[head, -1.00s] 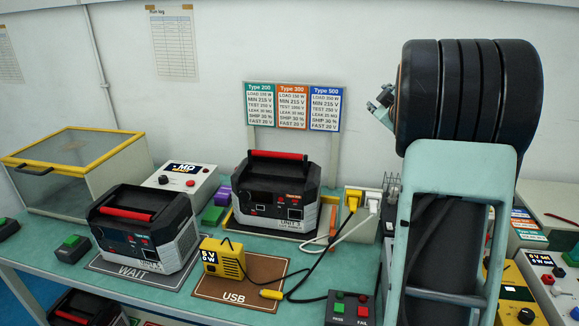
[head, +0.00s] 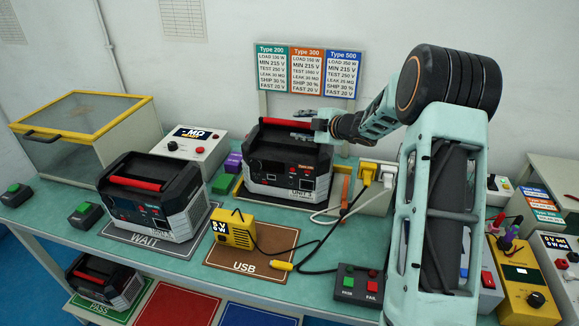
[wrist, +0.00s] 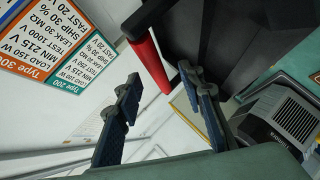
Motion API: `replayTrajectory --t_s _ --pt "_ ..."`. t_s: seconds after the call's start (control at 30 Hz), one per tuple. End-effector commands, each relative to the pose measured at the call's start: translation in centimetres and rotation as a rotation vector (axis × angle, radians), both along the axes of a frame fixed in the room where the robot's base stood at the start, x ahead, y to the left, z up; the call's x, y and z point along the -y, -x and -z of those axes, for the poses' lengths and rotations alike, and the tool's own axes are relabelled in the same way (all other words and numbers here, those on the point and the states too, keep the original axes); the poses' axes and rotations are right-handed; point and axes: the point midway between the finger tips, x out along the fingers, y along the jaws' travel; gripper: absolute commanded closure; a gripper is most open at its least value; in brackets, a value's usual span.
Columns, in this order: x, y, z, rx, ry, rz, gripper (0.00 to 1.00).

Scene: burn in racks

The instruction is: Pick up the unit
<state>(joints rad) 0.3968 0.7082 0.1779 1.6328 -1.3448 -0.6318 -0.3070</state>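A black and grey unit (head: 290,172) with a red top handle (head: 277,122) stands upright in a yellow-edged bay at the back middle of the bench. My gripper (head: 308,120) is at its top right, by the handle. In the wrist view my gripper (wrist: 158,80) is open, and the red handle (wrist: 148,62) shows between and beyond the fingertips. I cannot tell if they touch. A second, similar unit (head: 155,205) stands on the WAIT mat (head: 120,233). A third unit (head: 105,285) is on the lower shelf, on the green PASS mat.
The type sign (head: 307,70) rises behind. A yellow-lidded clear box (head: 85,135) is at left.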

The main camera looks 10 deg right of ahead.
Motion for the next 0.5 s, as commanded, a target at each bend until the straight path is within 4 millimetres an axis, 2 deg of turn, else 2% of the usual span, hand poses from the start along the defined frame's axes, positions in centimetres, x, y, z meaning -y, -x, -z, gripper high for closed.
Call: replayTrajectory --t_s 0.3,0.5 --pt "-1.8 -3.4 1.0 -0.001 -0.001 0.0 0.64" --pt "-2.3 -4.3 1.5 -0.001 0.0 0.002 0.64"
